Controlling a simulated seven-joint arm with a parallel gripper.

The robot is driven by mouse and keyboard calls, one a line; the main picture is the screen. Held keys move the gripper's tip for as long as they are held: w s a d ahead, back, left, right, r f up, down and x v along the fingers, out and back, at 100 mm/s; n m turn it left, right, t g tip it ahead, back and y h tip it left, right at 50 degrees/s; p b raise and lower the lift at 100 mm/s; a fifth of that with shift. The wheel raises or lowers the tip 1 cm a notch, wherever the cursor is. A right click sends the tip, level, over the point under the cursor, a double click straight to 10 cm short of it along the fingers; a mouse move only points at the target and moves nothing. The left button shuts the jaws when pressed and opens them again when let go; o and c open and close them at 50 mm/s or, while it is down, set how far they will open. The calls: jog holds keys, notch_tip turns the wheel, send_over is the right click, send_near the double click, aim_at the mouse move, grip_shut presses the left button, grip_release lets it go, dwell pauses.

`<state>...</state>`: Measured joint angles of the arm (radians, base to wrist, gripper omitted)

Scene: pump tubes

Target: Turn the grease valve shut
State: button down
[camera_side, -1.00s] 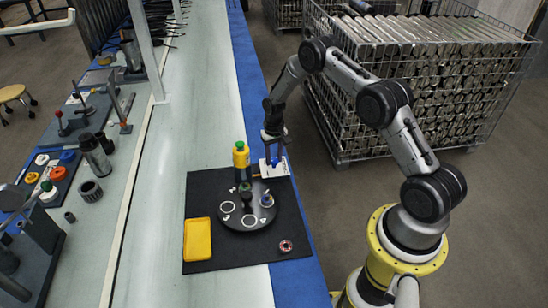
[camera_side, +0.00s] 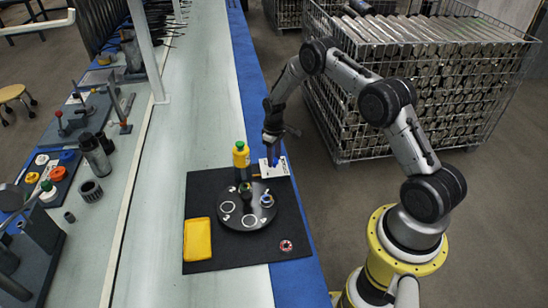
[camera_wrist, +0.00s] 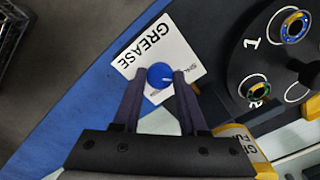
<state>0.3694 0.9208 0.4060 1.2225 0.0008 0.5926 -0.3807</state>
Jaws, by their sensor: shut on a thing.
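The grease valve is a blue round knob (camera_wrist: 160,76) with a pale line across its top, on a white plate (camera_wrist: 176,40) marked GREASE. In the side view the white plate (camera_side: 276,168) lies at the top right corner of the black mat. My gripper (camera_wrist: 159,79) has its two dark fingers on opposite sides of the knob, shut on it. In the side view my gripper (camera_side: 272,160) points down over the plate and hides the knob.
A yellow bottle with a green cap (camera_side: 241,156) stands close left of the plate. A dark round turntable (camera_side: 247,222) with rings sits below it. A yellow tray (camera_side: 198,239) and a small red ring (camera_side: 286,246) lie on the black mat (camera_side: 232,257).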

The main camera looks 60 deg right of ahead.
dwell(0.3)
jog(key=shift+c, duration=2.3)
grip_release()
notch_tip(320, 180, up, 14)
jog(key=shift+f, duration=0.1)
